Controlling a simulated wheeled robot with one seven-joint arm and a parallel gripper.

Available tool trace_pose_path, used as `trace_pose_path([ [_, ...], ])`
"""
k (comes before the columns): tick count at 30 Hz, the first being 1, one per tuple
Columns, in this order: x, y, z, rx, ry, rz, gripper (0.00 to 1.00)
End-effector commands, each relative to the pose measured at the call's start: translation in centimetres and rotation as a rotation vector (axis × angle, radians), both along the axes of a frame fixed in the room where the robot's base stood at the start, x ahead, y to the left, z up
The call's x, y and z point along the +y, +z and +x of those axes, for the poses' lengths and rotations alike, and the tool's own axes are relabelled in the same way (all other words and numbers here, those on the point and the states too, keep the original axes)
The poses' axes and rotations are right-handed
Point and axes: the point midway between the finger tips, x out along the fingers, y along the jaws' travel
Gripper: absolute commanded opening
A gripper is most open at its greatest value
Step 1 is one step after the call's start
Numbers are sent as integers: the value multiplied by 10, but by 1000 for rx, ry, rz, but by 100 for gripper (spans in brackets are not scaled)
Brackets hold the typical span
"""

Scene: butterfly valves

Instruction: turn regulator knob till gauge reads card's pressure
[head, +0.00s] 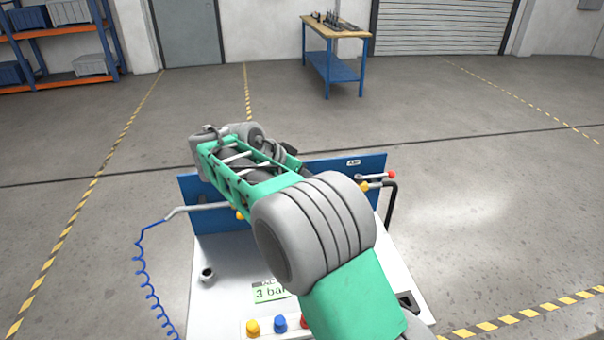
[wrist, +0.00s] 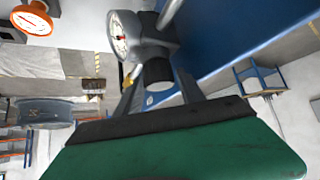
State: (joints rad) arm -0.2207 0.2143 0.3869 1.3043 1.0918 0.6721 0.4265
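In the wrist view, the dark round regulator knob (wrist: 158,73) sits under a grey regulator body (wrist: 152,42). The white-faced gauge (wrist: 120,36) with a red needle is on the body's left; I cannot read its value. The two fingers of my gripper (wrist: 158,82) stand apart on either side of the knob; whether they touch it is unclear. In the head view, my arm hides the gripper, knob and gauge face.
A blue panel (head: 345,168) stands on the white bench (head: 222,262). Yellow (head: 252,328) and blue (head: 280,324) knobs are at the front edge. A red-handled valve (head: 385,174) is on the right. A coiled blue hose (head: 147,272) hangs left. An orange-rimmed dial (wrist: 32,20) shows in the wrist view.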

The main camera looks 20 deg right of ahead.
Motion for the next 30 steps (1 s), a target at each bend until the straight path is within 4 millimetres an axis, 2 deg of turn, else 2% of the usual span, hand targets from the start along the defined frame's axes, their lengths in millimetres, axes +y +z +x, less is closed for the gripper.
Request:
trace_pose_path([
  [5, 9, 9, -3, -2, 2, 0, 46],
  [12, 41, 44, -16, -2, 2, 1, 46],
  [15, 48, 53, -20, -2, 1, 0, 46],
  [30, 48, 57, -24, 12, 26, 7, 46],
])
